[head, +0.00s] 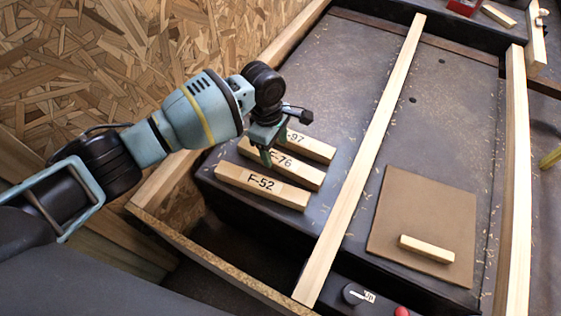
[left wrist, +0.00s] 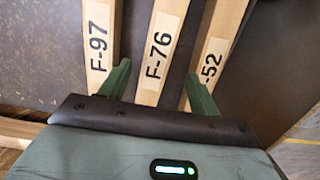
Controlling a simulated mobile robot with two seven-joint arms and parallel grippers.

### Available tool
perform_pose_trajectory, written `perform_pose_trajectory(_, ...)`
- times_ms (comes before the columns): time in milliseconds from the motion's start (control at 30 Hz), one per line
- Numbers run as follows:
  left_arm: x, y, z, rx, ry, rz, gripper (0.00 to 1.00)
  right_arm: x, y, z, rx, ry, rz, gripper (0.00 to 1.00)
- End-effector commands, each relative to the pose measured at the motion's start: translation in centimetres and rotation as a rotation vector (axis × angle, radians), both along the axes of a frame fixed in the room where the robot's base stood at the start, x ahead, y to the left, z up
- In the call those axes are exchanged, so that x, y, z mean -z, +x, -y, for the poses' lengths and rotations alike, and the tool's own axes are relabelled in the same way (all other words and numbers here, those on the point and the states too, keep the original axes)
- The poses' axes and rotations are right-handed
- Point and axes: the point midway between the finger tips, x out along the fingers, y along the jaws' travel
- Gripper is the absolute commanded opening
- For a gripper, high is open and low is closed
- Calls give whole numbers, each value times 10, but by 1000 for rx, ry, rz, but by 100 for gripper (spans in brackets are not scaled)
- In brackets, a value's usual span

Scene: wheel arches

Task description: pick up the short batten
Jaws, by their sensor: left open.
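Three labelled wooden battens lie side by side on the dark bench: F-52 (head: 238,178), F-76 (head: 300,172) and F-97 (head: 318,149). A small plain wooden piece (head: 427,248), the shortest one in clear view, lies on the brown board (head: 410,210). My left gripper (head: 274,146) is over the labelled battens, far from the plain piece. In the left wrist view its open green fingers (left wrist: 156,88) stand either side of the batten F-76 (left wrist: 160,50), with F-97 (left wrist: 98,45) and F-52 (left wrist: 215,50) outside them. I cannot tell whether the fingers touch any batten. My right gripper is not in view.
A long wooden strip (head: 370,150) crosses the bench between the labelled battens and the brown board. Wooden rails (head: 517,180) edge the bench. A dial (head: 353,294) and red button (head: 401,311) are at the front. The bench behind the board is mostly clear.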

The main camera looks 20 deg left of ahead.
Motion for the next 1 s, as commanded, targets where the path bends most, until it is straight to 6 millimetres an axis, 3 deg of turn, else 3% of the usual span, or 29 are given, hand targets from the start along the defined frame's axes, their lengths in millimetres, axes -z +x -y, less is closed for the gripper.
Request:
perform_pose_trajectory(33, 8, 0, 0, 0, 0, -2, 62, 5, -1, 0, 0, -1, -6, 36)
perform_pose_trajectory(267, 13, 0, 2, 0, -1, 1, 62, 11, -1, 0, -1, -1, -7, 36)
perform_pose_trajectory(633, 55, 1, 12, 1, 0, -2, 62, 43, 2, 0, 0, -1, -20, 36)
perform_pose_trajectory(1000, 59, 1, 13, 1, -1, 2, 62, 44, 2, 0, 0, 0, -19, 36)
